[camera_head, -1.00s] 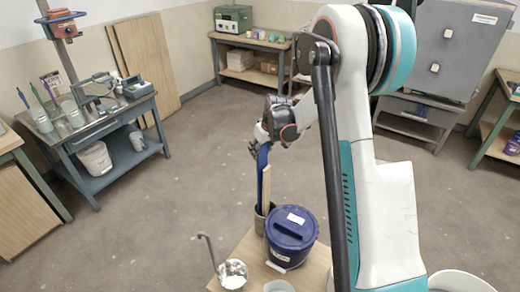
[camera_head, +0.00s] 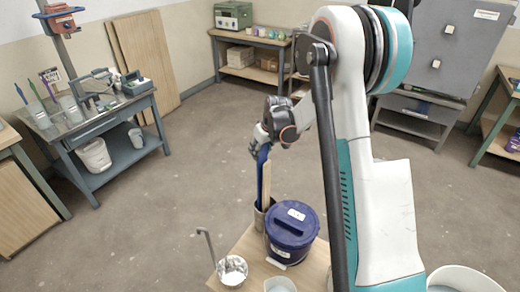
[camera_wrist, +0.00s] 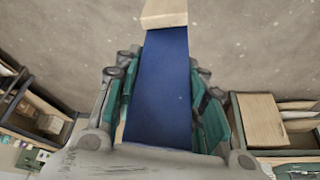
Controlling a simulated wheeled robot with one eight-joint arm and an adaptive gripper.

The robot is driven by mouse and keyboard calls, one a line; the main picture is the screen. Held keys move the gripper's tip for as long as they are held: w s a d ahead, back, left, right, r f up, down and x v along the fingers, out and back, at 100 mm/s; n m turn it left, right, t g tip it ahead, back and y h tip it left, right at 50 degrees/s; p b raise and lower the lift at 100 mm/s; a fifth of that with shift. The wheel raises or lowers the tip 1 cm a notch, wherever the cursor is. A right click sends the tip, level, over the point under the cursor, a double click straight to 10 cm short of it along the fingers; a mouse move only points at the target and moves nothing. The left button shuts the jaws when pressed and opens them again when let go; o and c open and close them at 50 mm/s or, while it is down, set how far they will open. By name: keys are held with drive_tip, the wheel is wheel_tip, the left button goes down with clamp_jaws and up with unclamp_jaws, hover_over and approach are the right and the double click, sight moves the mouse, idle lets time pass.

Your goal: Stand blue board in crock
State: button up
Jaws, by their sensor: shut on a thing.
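The blue board (camera_head: 260,182) hangs nearly upright from my gripper (camera_head: 261,150), which is shut on its upper end. In the wrist view the blue board (camera_wrist: 160,85) lies between both fingers. Its lower end reaches the mouth of the grey-brown crock (camera_head: 259,222); whether it is inside or just behind the rim is hard to tell. A pale wooden piece (camera_head: 267,185) stands upright right beside the blue board at the crock. The crock is partly hidden by the dark blue bucket.
A lidded dark blue bucket (camera_head: 292,230) stands close at the crock's right on the small wooden table (camera_head: 240,250). A metal ladle cup (camera_head: 232,270) and a pale container (camera_head: 280,285) are in front. Floor behind the table is clear.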

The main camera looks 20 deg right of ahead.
sight(260, 158)
drive_tip(key=shift+f+b, duration=1.5)
drive_tip(key=shift+f, duration=0.65)
drive_tip(key=o, duration=1.4)
drive_tip(key=shift+c, duration=0.5)
